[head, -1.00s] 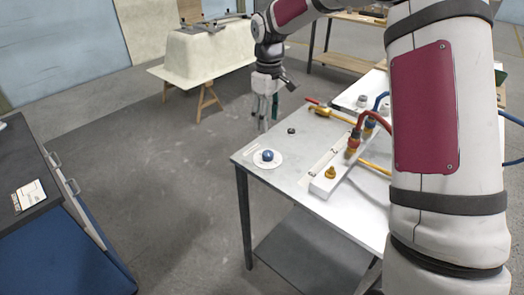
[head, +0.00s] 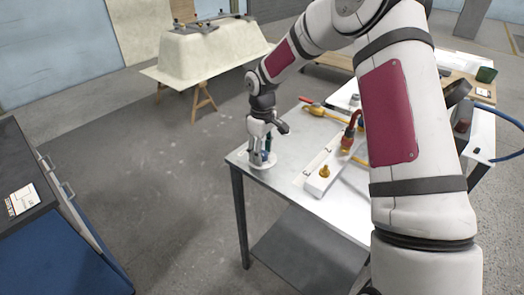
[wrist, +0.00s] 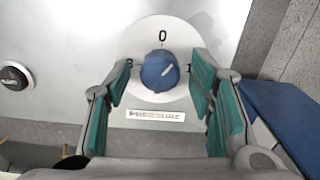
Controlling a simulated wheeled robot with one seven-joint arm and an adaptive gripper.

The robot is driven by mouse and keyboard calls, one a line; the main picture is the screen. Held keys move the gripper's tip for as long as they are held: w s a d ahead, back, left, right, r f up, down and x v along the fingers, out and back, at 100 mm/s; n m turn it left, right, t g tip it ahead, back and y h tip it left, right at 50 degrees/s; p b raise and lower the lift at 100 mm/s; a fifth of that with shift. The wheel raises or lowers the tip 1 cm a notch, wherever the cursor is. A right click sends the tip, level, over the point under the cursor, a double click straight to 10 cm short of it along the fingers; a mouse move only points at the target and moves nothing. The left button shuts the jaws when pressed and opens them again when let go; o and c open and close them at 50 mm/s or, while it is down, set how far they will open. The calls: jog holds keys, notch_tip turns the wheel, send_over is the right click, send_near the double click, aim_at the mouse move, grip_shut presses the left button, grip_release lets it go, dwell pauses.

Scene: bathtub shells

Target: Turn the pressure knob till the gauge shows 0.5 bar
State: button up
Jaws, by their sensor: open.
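The blue pressure knob (wrist: 153,76) sits on a round white dial plate (wrist: 150,30) in the wrist view. A "0" is printed at the top of the plate, and the knob's white pointer mark leans to the upper right. A "PRESSURE" label (wrist: 155,115) lies below it. My gripper (head: 262,153) is over the dial plate at the table's near left corner. Its green-padded fingers are open, one on each side of the knob, with visible gaps. In the head view the fingers mostly hide the knob. I cannot make out a gauge reading.
Open floor lies left of the table.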

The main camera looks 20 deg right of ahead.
jog(key=c, duration=1.2)
jog(key=shift+o, duration=0.2)
jog(key=shift+m+b, duration=0.4)
jog(key=shift+m, duration=0.5)
jog(key=o, duration=1.2)
jog(key=shift+c, duration=0.2)
